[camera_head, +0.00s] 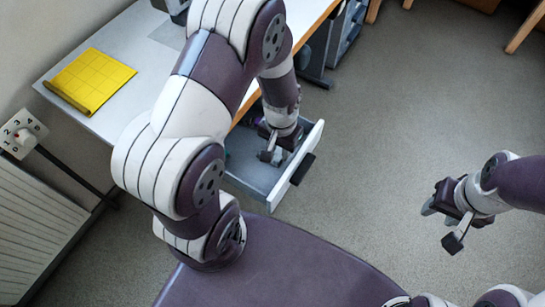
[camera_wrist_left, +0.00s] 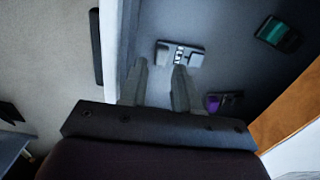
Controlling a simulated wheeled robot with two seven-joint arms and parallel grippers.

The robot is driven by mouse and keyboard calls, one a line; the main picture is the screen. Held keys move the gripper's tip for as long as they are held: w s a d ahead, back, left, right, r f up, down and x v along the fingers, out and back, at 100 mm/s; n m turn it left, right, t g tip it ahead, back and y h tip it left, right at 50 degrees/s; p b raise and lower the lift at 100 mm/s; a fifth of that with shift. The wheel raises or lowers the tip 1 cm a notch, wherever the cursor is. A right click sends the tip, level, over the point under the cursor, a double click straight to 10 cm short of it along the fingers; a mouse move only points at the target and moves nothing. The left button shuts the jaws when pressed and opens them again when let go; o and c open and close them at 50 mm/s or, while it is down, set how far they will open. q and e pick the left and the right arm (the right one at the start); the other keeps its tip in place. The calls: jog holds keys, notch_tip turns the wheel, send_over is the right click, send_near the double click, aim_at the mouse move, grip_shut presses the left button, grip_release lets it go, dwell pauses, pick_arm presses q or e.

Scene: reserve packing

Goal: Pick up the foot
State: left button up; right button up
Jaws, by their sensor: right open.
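My left gripper (camera_head: 272,152) reaches down into the pulled-out drawer (camera_head: 253,172). In the left wrist view its fingers (camera_wrist_left: 160,68) are apart, with nothing seen between them. A small grey piece with a white and black middle (camera_wrist_left: 190,54) lies on the drawer floor just beyond the fingertips, nearer the right finger; it may be the foot, but I cannot be sure. My right gripper (camera_head: 440,224) is open and empty above the floor.
The white table (camera_head: 135,30) carries a yellow mat (camera_head: 90,80) with one rolled edge. The drawer's front with a dark handle (camera_head: 303,169) juts out over the floor. A radiator (camera_head: 35,225) stands at the left wall.

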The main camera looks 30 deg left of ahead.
aim_at(279, 158)
pick_arm(q)
notch_tip(279, 158, down, 4)
jog(key=shift+a+f+b, duration=0.15)
jog(key=shift+b, duration=0.3)
grip_shut()
